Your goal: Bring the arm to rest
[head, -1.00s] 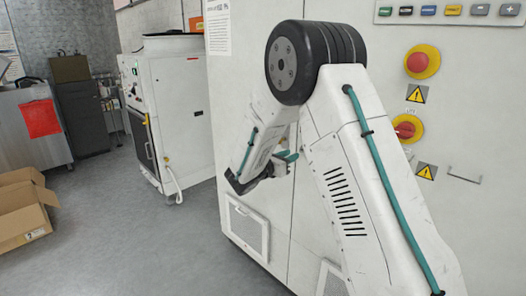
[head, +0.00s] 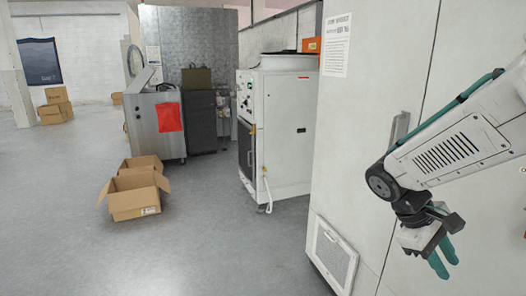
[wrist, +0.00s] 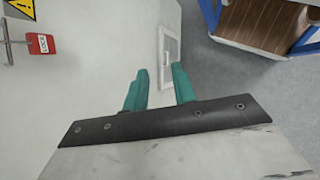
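My gripper (head: 443,260) hangs at the right of the head view, in front of the large white cabinet (head: 372,150), with its teal fingers pointing down and to the right. The arm link behind it reaches in from the right edge. In the wrist view the two teal fingers (wrist: 160,88) stand apart with a gap between them. Nothing is between the fingers, and the floor and the cabinet's vent panel (wrist: 170,55) show beyond them.
A white machine (head: 285,125) stands left of the cabinet. Open cardboard boxes (head: 135,200) lie on the floor further left. The grey floor between is clear. The wrist view shows a red tag (wrist: 41,44) on the cabinet and a brown-topped, blue-framed object (wrist: 262,22) at upper right.

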